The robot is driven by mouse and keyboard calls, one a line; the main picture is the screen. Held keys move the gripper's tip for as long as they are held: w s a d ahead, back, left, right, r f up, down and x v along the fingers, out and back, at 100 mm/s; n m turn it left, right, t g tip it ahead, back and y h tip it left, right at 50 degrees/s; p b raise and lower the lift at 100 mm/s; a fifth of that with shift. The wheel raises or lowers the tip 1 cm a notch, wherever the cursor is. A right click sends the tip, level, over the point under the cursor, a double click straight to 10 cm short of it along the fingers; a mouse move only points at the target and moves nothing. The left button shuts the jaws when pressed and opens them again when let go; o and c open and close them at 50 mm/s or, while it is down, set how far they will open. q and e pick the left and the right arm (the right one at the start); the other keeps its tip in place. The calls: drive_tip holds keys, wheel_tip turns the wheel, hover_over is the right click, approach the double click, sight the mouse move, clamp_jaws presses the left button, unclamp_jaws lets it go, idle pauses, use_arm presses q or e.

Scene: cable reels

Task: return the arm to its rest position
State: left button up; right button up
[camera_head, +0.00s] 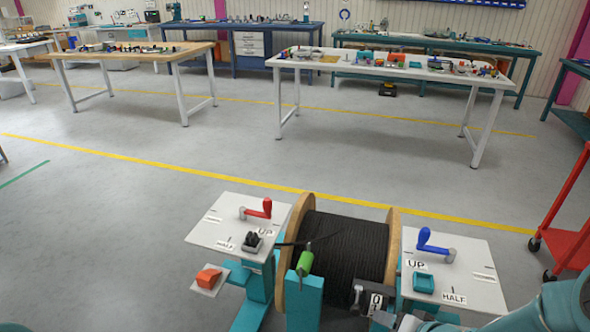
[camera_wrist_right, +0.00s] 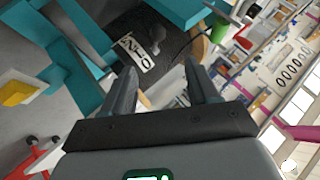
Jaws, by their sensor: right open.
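My right arm comes in from the lower right in the head view. My left gripper is not in view.
The reel of black cable (camera_head: 345,243) has wooden flanges on a teal stand. White panels with a red handle (camera_head: 262,209) and a blue handle (camera_head: 432,243) flank it. A red cart (camera_head: 567,235) stands at the right. Open floor lies beyond, before a white table (camera_head: 400,72).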

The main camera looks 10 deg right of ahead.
drive_tip(key=s+a+n+g+y+p, duration=0.3)
drive_tip(key=a+p, duration=0.6)
drive_tip(key=a, duration=0.9)
drive_tip(key=s+a+f+n+g, duration=0.1)
drive_tip(key=s+f+g, duration=0.1)
drive_tip(key=s, duration=0.3)
drive_tip(key=s+a+f+n+g+h+p, duration=0.1)
drive_tip(key=s+f+g, duration=0.2)
drive_tip(key=s+g, duration=0.1)
drive_tip(key=shift+s+a+f+n, duration=0.15)
drive_tip(key=shift+s+a+n, duration=0.15)
drive_tip(key=shift+s, duration=0.4)
